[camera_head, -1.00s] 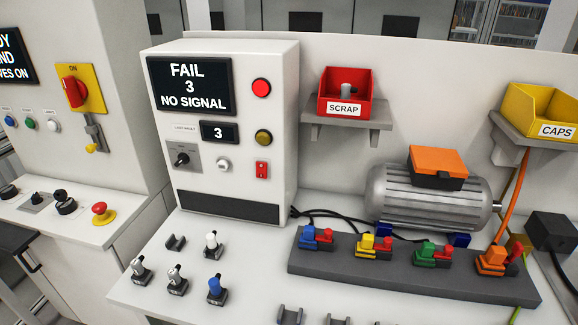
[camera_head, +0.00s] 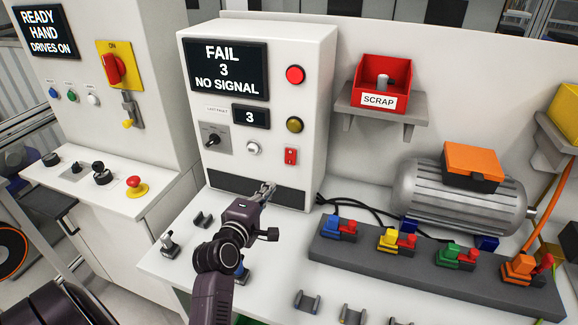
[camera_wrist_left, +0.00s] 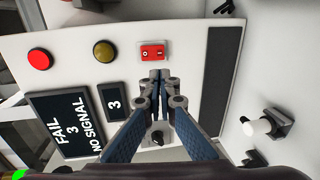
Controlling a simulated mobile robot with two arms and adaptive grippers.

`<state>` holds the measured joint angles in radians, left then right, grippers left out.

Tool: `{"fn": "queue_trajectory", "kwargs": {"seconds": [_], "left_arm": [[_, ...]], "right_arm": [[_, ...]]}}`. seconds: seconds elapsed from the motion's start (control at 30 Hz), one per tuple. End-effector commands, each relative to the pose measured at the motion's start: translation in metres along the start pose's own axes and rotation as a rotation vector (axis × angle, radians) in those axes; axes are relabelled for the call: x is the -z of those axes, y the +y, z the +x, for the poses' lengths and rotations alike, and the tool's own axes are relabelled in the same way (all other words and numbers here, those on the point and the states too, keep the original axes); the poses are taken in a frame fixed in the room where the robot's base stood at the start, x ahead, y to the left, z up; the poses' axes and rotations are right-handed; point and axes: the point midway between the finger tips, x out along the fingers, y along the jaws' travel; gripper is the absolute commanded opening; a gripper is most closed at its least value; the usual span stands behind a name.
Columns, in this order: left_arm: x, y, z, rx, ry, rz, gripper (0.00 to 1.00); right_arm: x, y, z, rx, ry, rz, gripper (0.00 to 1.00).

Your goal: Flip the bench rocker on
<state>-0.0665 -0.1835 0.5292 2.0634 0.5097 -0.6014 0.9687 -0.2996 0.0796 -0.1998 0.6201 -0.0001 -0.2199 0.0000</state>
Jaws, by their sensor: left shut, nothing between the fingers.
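The bench rocker (camera_head: 290,156) is a small red switch on the front of the white test cabinet, below the amber button. In the left wrist view the rocker (camera_wrist_left: 152,51) shows as a red block with white marks, just beyond my fingertips. Which side is pressed in, I cannot tell. My left gripper (camera_head: 266,188) reaches up from below, in front of the cabinet's dark lower strip, lower and left of the rocker in the head view. In the left wrist view its fingers (camera_wrist_left: 160,77) are shut, empty and apart from the rocker. My right gripper is not in view.
The cabinet's screen (camera_head: 225,68) reads FAIL 3 NO SIGNAL. A red button (camera_head: 295,75), an amber button (camera_head: 294,124), a white button (camera_head: 253,148) and a black selector knob (camera_head: 212,140) surround the rocker. A connector block (camera_head: 345,250) and motor (camera_head: 450,203) stand right.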

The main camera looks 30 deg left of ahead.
Motion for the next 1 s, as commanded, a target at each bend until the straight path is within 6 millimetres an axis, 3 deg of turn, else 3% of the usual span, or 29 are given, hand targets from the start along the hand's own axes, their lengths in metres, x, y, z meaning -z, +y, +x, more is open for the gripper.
{"fn": "queue_trajectory", "kwargs": {"seconds": [0.37, 1.0], "left_arm": [[-0.001, -0.002, 0.012, 0.000, -0.003, 0.004, 0.00], [-0.001, -0.005, 0.123, 0.000, -0.003, 0.006, 0.00]], "right_arm": [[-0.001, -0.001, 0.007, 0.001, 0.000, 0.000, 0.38], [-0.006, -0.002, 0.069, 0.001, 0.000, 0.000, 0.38]]}}
